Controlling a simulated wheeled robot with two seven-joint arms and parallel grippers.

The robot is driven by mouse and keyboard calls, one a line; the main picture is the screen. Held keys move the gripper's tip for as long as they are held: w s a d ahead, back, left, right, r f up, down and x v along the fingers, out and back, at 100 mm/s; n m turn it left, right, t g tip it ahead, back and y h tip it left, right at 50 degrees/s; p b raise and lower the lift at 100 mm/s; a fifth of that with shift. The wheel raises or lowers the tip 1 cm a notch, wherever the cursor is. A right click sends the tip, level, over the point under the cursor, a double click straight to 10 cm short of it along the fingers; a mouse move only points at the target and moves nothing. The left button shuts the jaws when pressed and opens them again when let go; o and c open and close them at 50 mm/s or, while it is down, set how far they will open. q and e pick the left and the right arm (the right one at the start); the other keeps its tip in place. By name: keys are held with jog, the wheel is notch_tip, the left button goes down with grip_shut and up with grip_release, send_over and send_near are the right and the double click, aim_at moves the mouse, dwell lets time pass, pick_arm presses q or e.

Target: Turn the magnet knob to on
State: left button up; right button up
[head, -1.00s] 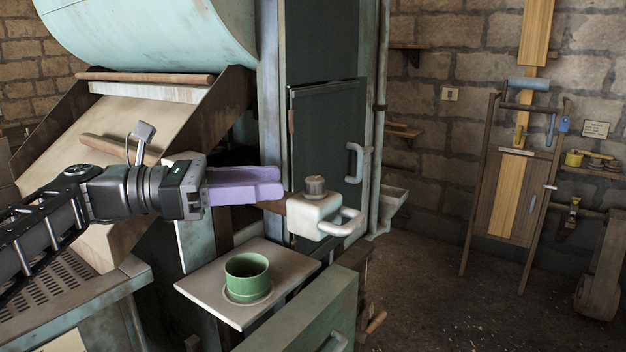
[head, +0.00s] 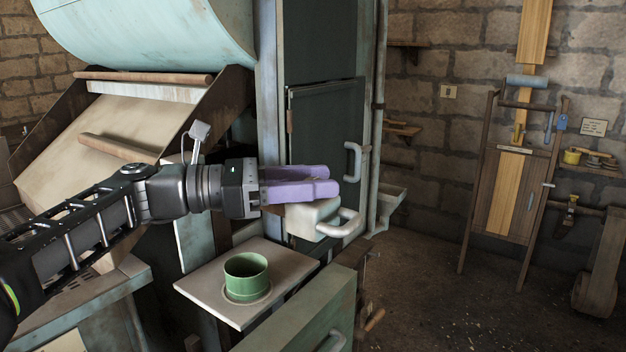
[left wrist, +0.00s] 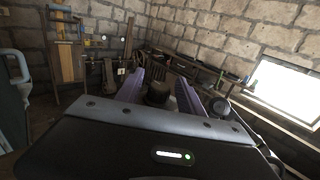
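The magnet knob (left wrist: 157,93) is a dark, round, ribbed knob on top of a white box (head: 308,218) with a curved handle. In the head view the knob is hidden behind my left gripper (head: 330,181), whose purple fingers reach in from the left just above the box. In the left wrist view the knob stands between the two spread fingers of my left gripper (left wrist: 160,92). The fingers look open, one on each side of the knob. I cannot tell whether either touches it. The knob's setting cannot be read. My right gripper is not in view.
A green cup (head: 246,277) stands on a flat plate (head: 200,290) below the gripper. A dark cabinet door (head: 325,140) with a pale handle is behind the box. A wooden frame (head: 512,190) leans at the wall on the right. The floor between is mostly clear.

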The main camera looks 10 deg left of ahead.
pick_arm(q)
grip_shut()
